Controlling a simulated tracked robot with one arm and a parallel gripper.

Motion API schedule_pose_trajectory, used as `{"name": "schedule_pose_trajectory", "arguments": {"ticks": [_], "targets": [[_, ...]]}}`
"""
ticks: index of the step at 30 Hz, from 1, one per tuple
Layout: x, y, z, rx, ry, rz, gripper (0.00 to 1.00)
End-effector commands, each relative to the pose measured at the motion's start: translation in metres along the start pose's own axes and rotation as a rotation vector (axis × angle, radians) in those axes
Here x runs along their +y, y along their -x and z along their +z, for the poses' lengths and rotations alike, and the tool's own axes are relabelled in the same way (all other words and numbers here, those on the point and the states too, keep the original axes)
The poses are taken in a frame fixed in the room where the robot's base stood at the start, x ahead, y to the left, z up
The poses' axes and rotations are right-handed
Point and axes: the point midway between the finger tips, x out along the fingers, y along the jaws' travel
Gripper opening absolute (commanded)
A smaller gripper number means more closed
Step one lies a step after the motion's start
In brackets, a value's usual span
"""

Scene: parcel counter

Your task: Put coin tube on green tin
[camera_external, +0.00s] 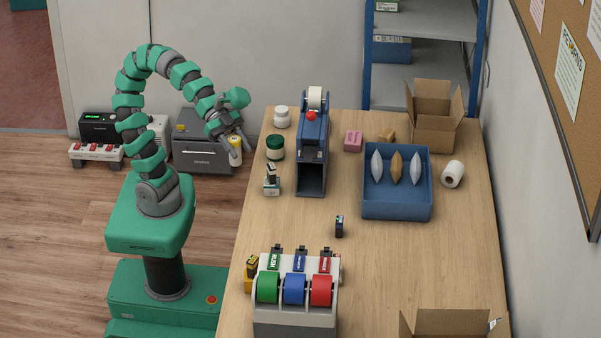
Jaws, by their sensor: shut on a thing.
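My gripper (237,136) is shut on a small yellow and white cylinder, which looks like the coin tube (235,153). It holds the tube roughly upright, just left of the table's left edge as seen in the picture. The green tin (275,148) is a short round can with a dark green top and a pale band around its side. It stands upright on the table near the left edge, to the right of my gripper and apart from the tube. The top of the tin looks bare. The tube's upper end is partly hidden by my fingers.
A white jar (282,118) stands behind the tin and a stamp (271,181) in front. A tall blue dispenser (312,140) is close on its right. A blue tray (397,210) holds pouches. A tape-roll stand (296,318) is at the front. The table's middle is mostly clear.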

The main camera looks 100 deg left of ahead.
Motion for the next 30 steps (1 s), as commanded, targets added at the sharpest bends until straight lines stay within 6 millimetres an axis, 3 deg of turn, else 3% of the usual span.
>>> {"name": "schedule_pose_trajectory", "arguments": {"ticks": [13, 30], "targets": [[0.000, 0.018, -0.033, 0.002, 0.000, 0.000, 0.07], [-0.019, 0.027, -0.004, 0.002, 0.098, -0.187, 0.07]]}}
